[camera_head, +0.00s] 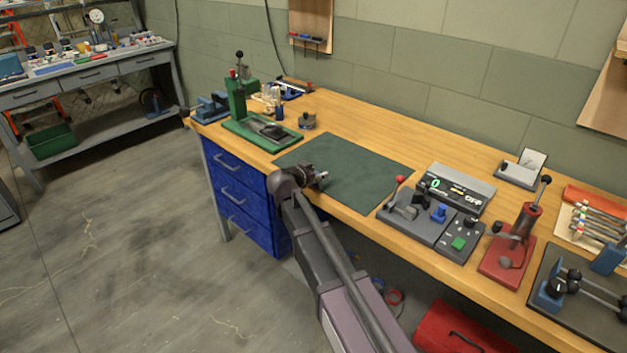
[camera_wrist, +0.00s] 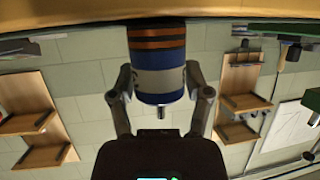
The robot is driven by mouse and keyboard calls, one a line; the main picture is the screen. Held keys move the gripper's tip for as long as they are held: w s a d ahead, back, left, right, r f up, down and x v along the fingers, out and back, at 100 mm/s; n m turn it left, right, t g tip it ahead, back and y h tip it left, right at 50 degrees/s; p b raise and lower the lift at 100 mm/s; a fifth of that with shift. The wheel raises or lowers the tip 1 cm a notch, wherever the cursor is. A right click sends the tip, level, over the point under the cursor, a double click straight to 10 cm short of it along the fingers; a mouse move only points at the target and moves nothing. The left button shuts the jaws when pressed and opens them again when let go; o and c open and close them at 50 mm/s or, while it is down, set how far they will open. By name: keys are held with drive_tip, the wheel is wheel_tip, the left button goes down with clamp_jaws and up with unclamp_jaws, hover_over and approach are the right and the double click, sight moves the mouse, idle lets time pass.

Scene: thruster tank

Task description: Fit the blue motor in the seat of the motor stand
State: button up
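The blue motor (camera_wrist: 160,62) has orange and dark bands, a pale grey band and a short metal shaft. In the wrist view it sits between the two fingers of my gripper (camera_wrist: 160,80), which appear closed against its sides. In the head view my gripper (camera_head: 318,177) is over the front edge of the bench, by the green mat; I cannot make out the motor there. A grey stand (camera_head: 408,216) with a red-knobbed lever and a blue part stands right of the mat; it may be the motor stand. Its seat is too small to tell.
The green mat (camera_head: 350,168) is clear. A green press (camera_head: 255,128) and a small round pot (camera_head: 307,122) stand left of it. A display box (camera_head: 458,187), a red lever press (camera_head: 508,260) and a dark tray (camera_head: 570,315) fill the right side.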

clamp_jaws()
drive_tip(key=shift+r, duration=0.1)
wheel_tip(320, 180, up, 3)
drive_tip(key=p, duration=0.3)
drive_tip(key=shift+r, duration=0.1)
drive_tip(key=shift+s+r+p, duration=0.15)
drive_tip(key=shift+r+p, duration=0.2)
drive_tip(key=shift+p, duration=0.2)
drive_tip(key=s+d, duration=0.4)
drive_tip(key=s, duration=1.1)
drive_tip(key=shift+d+r+p, duration=0.15)
drive_tip(key=shift+r+p, duration=0.3)
wheel_tip(320, 180, up, 7)
drive_tip(key=p, duration=0.7)
drive_tip(key=shift+r, duration=0.1)
